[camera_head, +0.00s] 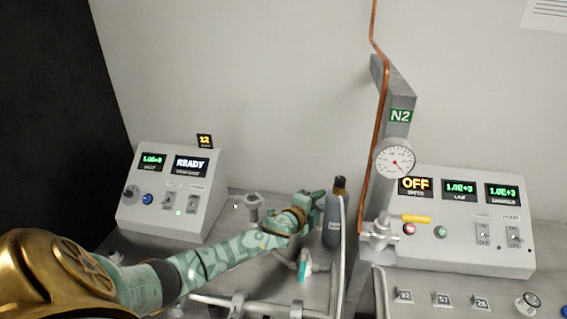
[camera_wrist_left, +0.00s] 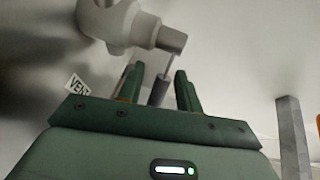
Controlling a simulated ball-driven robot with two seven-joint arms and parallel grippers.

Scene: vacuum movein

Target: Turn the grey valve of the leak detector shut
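The left console (camera_head: 178,190), with a READY display, stands at the back left; its link to the leak detector is not clear. My left gripper (camera_head: 314,203) is right of it, near a dark gas bottle (camera_head: 333,225). In the left wrist view, the fingers of my left gripper (camera_wrist_left: 158,88) are apart. A grey valve body (camera_wrist_left: 118,22) is just beyond them. A dark grey bar, perhaps its handle (camera_wrist_left: 159,91), shows between the fingers, with a gap on the left; contact is not clear. My right gripper is not in view.
A grey flanged port (camera_head: 253,206) stands behind my left forearm. A teal-handled valve (camera_head: 304,268) is on the pipework in front. A post with a gauge (camera_head: 394,161) and a yellow-handled valve (camera_head: 416,218) are to the right, before the OFF console (camera_head: 465,240). A VENT label (camera_wrist_left: 77,86) shows.

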